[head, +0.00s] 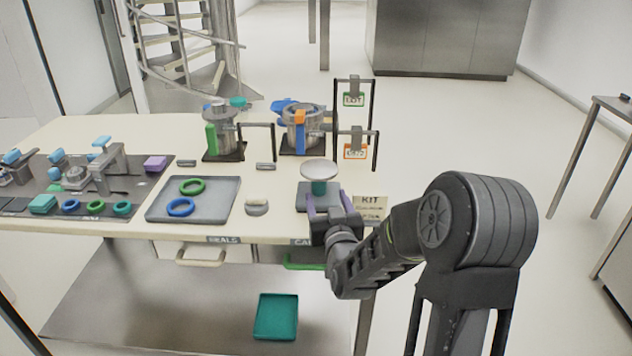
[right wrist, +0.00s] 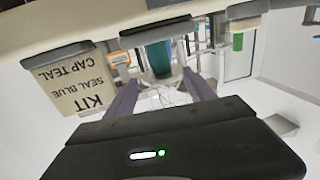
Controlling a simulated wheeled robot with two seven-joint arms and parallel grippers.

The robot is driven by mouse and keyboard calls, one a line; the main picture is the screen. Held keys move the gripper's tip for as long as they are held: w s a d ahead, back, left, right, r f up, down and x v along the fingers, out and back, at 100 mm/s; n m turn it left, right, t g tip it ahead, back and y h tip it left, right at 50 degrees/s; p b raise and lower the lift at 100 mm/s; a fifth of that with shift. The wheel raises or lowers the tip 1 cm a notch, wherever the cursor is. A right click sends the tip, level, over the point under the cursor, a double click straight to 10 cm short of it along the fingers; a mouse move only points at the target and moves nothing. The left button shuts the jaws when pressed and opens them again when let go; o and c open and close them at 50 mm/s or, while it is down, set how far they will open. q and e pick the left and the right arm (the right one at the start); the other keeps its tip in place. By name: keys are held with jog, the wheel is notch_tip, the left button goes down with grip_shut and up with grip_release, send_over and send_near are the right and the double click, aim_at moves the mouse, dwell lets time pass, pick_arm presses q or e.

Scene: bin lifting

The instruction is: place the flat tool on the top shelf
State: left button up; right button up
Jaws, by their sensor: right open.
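I cannot tell for sure which thing is the flat tool. A teal piece with a pale round disc on top (head: 319,169) stands on a small grey tray (head: 304,203) at the table's front edge. My right gripper (head: 328,203) is at that tray, its two purple-grey fingers apart. In the right wrist view the open fingers (right wrist: 160,85) point toward the teal piece (right wrist: 160,60), with nothing clearly held between them. Whether they touch it is hidden. A flat teal tray (head: 276,317) lies on the lower shelf (head: 150,300). My left gripper is not in view.
A grey tray (head: 222,213) holds a green ring (head: 192,186) and a blue ring (head: 181,207). A kit card (head: 370,207) stands right of my gripper. Two metal housings (head: 222,135) (head: 303,130) and black sign frames (head: 354,120) stand behind.

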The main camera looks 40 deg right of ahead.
aim_at(319, 184)
jog(key=shift+w, duration=0.2)
jog(key=shift+s, duration=0.1)
jog(key=shift+x, duration=1.4)
